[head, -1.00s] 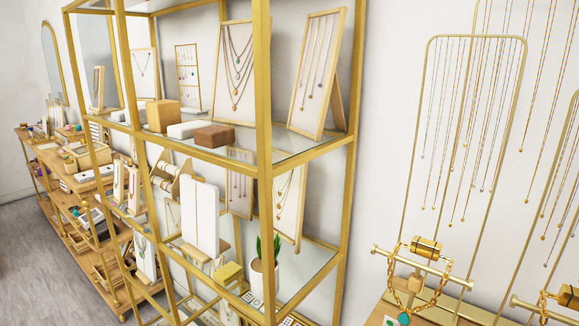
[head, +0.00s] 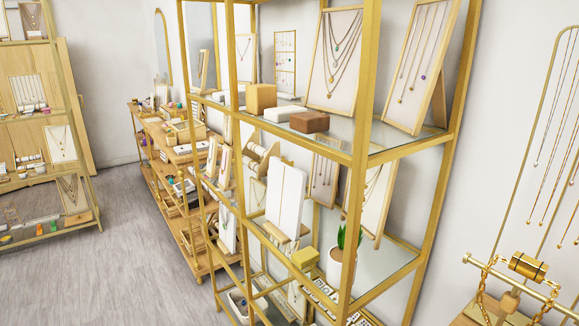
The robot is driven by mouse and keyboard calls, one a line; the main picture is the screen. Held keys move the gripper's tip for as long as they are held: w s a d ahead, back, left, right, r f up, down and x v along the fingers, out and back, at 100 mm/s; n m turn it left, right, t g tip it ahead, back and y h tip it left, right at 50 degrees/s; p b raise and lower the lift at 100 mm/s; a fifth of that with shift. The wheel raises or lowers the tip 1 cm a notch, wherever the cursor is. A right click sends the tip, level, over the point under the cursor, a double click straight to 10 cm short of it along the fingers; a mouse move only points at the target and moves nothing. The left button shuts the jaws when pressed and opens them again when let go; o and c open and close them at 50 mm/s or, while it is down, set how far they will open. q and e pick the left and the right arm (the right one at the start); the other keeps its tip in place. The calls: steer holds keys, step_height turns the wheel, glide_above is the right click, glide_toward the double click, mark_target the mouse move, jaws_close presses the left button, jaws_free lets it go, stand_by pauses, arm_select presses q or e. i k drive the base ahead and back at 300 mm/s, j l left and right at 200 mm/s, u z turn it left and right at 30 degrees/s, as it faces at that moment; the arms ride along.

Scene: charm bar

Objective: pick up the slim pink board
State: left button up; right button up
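I cannot make out a clearly pink slim board in the head view. Two small narrow boards stand side by side on the farther wooden display, a left one (head: 212,157) and a right one (head: 225,166). They look pale, perhaps pinkish, with wooden edges, and are too small to tell for sure. They show partly behind the gold shelf posts. Neither of my grippers is in view.
A gold-framed glass shelf (head: 360,160) fills the middle and right, holding necklace boards, boxes (head: 262,98) and a potted plant (head: 343,262). A long wooden table (head: 165,160) stands behind it. The grey floor (head: 120,245) at left is clear.

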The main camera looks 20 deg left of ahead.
mark_target(224, 183)
steer(key=j+z, duration=0.15)
steer(key=z, duration=0.2)
steer(key=i+j+z, duration=0.1)
steer(key=j+z, duration=0.25)
steer(key=z, duration=0.35)
steer(key=j+z, duration=0.15)
steer(key=j, duration=0.35)
steer(key=k+j+z, duration=0.1)
steer(key=j, duration=0.35)
steer(key=k+j+z, duration=0.15)
steer(key=j, duration=0.3)
steer(key=j+z, duration=0.1)
steer(key=j, duration=0.4)
steer(key=k+j+z, duration=0.15)
steer(key=j, duration=0.25)
